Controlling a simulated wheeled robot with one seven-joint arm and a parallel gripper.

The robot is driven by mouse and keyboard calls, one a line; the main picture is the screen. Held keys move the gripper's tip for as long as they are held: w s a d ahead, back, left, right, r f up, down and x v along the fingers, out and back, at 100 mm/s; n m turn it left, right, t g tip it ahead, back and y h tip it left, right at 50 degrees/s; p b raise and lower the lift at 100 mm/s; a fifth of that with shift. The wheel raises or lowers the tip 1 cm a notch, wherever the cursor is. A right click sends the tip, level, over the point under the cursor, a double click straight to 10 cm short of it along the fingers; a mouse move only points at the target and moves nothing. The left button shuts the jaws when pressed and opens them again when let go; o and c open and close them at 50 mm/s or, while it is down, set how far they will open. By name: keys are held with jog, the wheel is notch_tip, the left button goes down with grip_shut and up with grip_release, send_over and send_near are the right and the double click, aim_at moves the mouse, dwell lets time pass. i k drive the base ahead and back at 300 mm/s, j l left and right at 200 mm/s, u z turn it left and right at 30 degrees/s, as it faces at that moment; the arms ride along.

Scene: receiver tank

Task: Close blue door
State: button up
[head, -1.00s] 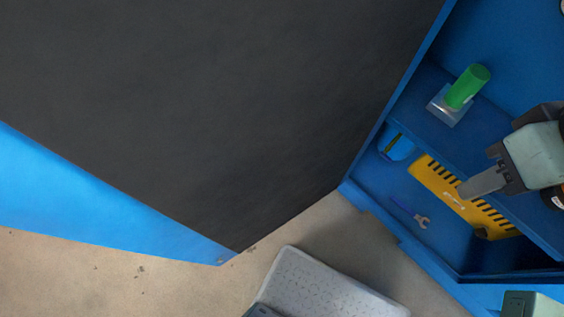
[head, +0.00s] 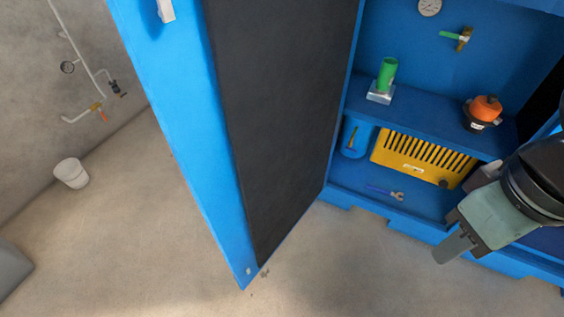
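The blue door (head: 190,130) stands open in the head view, left of the blue cabinet (head: 415,30). Its inner face is dark grey (head: 285,110), and its outer edge side is bright blue. A pale handle (head: 166,11) shows at the top of the blue side. My gripper (head: 450,252) is at the lower right, in front of the cabinet's lower shelf and well to the right of the door, not touching it. I see its dark fingers from the side, and the gap between them does not show.
Inside the cabinet are a green cylinder (head: 387,72), an orange-topped item (head: 484,108), a yellow slotted panel (head: 415,157) and a wrench (head: 386,192). A white bucket (head: 71,173) stands at the left by the wall pipes (head: 75,45). The floor before the door is clear.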

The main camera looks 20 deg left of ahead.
aim_at(248, 98)
jog(key=k+j+z, duration=0.2)
jog(key=j, duration=0.3)
jog(key=k+j+z, duration=0.15)
jog(key=k+j, duration=0.3)
jog(key=j+z, duration=0.25)
jog(key=j, duration=1.05)
jog(key=k+j+z, duration=0.2)
jog(key=j, duration=1.25)
jog(key=z, duration=0.05)
